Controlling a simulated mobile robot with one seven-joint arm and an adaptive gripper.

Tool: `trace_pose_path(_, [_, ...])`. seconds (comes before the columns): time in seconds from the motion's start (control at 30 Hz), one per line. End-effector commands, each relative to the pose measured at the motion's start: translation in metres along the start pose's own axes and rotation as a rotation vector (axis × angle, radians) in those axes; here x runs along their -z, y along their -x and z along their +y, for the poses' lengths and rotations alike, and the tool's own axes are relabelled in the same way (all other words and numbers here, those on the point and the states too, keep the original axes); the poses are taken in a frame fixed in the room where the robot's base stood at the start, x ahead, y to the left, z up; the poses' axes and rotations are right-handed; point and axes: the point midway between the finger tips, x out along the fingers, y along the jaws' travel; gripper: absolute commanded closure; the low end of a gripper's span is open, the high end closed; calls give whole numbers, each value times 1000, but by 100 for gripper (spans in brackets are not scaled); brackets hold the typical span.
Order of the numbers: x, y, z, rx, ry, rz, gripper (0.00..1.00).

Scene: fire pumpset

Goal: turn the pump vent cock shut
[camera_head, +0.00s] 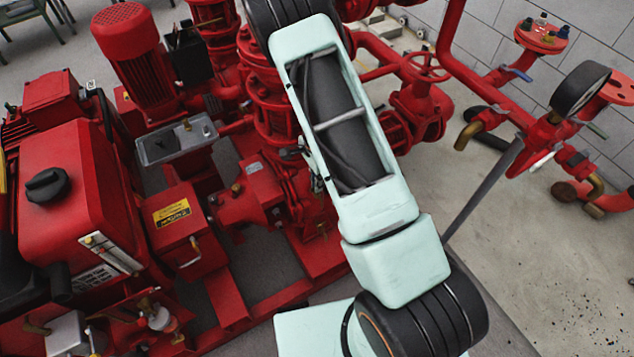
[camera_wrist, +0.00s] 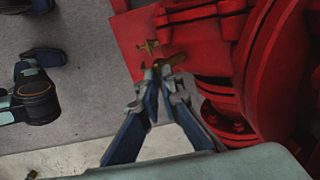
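The brass-coloured vent cock (camera_wrist: 175,60) shows in the wrist view beside the red pump casing (camera_wrist: 224,62), just beyond my fingertips. My gripper (camera_wrist: 160,73) has its two blue-grey fingers brought together at the tips. The tips are at or very close to the brass piece. I cannot tell whether they pinch it, touch it or stand just in front of it. Another small brass fitting (camera_wrist: 149,47) lies a little farther up and left, against a red surface. In the head view my pale green arm crosses the pumpset, and I cannot make out the cock or the gripper there.
In the head view, a red engine (camera_head: 75,190) stands at left and a red motor (camera_head: 140,60) behind it. Red piping with a black gauge (camera_head: 580,88) stands at right. Bare concrete floor (camera_head: 545,250) lies at lower right. Red flanges crowd the gripper's right in the wrist view.

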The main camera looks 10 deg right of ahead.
Motion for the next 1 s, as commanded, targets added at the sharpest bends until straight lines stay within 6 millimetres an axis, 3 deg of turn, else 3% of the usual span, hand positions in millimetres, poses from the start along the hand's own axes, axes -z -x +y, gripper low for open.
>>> trace_pose_path(0.07, [0, 0, 0, -1, -2, -1, 100])
trace_pose_path(0.1, [0, 0, 0, -1, -2, -1, 91])
trace_pose_path(0.23, [0, 0, 0, 0, -1, -1, 78])
trace_pose_path(0.57, [0, 3, 0, 1, 1, 0, 78])
trace_pose_path(0.77, [0, 29, -2, 4, 1, 0, 78])
trace_pose_path(1.0, [0, 78, -1, 4, 0, 0, 78])
